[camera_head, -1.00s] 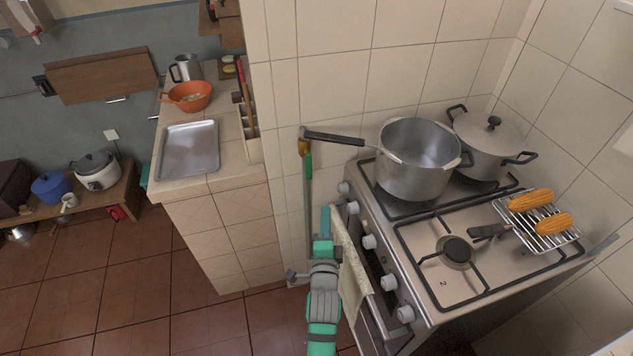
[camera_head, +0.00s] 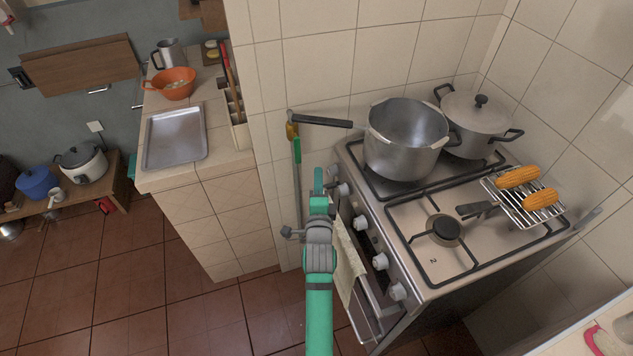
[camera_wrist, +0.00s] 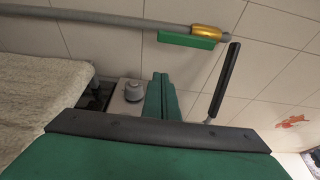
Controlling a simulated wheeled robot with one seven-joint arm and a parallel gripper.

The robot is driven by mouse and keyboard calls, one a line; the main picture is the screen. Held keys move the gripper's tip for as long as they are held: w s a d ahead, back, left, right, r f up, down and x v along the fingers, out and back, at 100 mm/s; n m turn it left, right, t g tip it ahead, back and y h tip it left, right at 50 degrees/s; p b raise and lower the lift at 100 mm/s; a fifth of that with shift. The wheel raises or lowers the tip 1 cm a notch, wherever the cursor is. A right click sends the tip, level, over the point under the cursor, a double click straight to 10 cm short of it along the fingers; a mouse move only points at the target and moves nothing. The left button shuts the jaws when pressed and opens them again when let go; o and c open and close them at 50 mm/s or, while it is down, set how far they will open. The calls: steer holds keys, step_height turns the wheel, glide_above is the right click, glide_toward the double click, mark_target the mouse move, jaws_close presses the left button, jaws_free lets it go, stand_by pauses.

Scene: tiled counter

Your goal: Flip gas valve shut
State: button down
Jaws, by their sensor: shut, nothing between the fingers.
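The gas valve has a brass body (camera_head: 291,131) and a green lever (camera_head: 297,151). It sits on a grey pipe against the tiled wall, left of the stove. The lever lies along the pipe. In the wrist view the brass body (camera_wrist: 206,32) and the green lever (camera_wrist: 187,41) are near the top, in plain sight. My gripper (camera_head: 319,178) is shut and empty, pointing toward the wall, below and a little right of the lever in the head view. In the wrist view its closed green fingers (camera_wrist: 160,84) are apart from the lever.
The stove (camera_head: 420,215) with knobs and a towel (camera_head: 347,262) stands close on the right. A pot (camera_head: 406,142) has its long black handle (camera_head: 322,122) jutting out near the valve. A tiled counter (camera_head: 215,215) stands left.

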mark_target(297, 151)
steer(key=w+a, duration=0.3)
steer(key=w, duration=0.2)
steer(key=shift+w+a, duration=0.15)
steer(key=shift+a, duration=0.05)
stand_by(0.5)
